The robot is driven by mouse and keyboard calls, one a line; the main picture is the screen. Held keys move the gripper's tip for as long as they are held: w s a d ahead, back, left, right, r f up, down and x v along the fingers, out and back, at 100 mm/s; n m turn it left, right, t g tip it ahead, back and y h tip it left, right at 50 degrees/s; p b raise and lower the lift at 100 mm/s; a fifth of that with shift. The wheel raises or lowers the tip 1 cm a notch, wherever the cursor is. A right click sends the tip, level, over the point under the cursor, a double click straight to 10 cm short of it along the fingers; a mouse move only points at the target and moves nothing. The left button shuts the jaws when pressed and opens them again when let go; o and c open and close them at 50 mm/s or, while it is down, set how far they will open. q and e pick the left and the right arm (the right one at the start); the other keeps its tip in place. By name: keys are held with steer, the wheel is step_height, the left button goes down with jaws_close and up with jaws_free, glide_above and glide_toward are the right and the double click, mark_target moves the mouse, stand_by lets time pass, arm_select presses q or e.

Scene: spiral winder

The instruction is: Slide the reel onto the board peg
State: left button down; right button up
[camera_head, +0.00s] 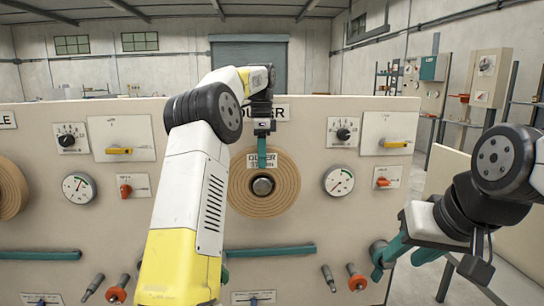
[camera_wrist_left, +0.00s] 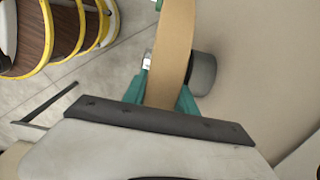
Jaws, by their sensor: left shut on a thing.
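The reel (camera_head: 285,199) is a tan disc of coiled strip in front of the board (camera_head: 230,125). A dark round end (camera_head: 262,186) shows at its middle. My left gripper (camera_head: 262,158) comes from above and is shut on the reel's upper part. In the left wrist view the reel (camera_wrist_left: 176,45) stands edge-on between the teal fingers. A grey cylinder (camera_wrist_left: 203,74) shows on its right side, towards the beige surface. I cannot tell how far the reel sits along the peg. My right gripper (camera_head: 404,262) is open and empty at the lower right.
Another tan reel (camera_head: 10,190) is at the board's far left. Gauges, yellow levers (camera_head: 395,144) and red-orange knobs surround the held reel. A teal bar (camera_head: 275,250) runs below it. In the left wrist view, yellow-rimmed brown drums (camera_wrist_left: 50,40) stand on the floor.

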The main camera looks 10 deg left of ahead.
arm_select(q)
steer(key=s+d, duration=0.4)
steer(key=s, duration=0.9)
steer(key=shift+s+r, duration=0.3)
steer(key=shift+r, duration=0.15)
